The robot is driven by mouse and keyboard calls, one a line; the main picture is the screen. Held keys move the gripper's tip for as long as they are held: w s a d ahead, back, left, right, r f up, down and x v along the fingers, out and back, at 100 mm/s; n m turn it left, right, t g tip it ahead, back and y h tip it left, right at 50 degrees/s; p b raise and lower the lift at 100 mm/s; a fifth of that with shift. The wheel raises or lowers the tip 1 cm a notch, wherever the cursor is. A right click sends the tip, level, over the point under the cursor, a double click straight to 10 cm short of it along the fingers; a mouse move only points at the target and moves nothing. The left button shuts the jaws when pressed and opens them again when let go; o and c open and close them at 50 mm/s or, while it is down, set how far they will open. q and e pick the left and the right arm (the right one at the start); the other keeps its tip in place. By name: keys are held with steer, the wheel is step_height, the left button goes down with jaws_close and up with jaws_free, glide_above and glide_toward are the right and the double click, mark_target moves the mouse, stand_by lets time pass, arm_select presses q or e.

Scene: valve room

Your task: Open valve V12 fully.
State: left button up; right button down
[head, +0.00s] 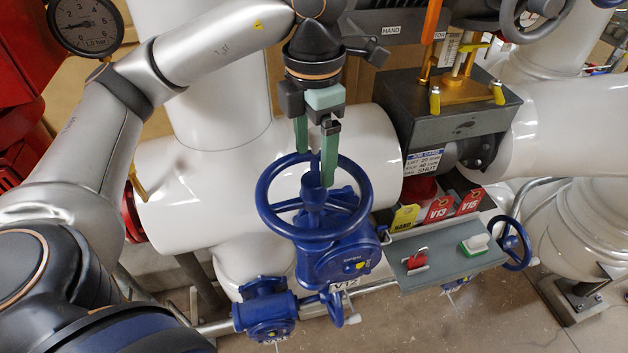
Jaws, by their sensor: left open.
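Valve V12 is a blue valve body (338,262) with a round blue handwheel (264,196) on top, standing in front of a white pipe. A partly readable tag that looks like V12 (344,285) sits low on it. My left gripper (316,166) has two green fingers pointing down over the wheel, near the stem and the far side of the rim. The fingers are open with a gap between them. I cannot tell whether either finger touches the wheel. My right gripper does not show.
Smaller blue valves (265,310) sit below left, and another blue handwheel (510,243) stands at right. A grey tray (450,262) with tags lies right of the wheel. A dark actuator box (450,110) and a pressure gauge (86,24) are near. White pipes crowd behind.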

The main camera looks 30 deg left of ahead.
mark_target(314, 179)
arm_select(q)
steer(key=m, duration=2.4)
steer(key=shift+m, duration=0.4)
steer(key=shift+b, duration=0.3)
step_height(314, 179, down, 7)
steer(key=b, duration=0.6)
steer(key=shift+r, duration=0.2)
steer(key=shift+c, duration=0.2)
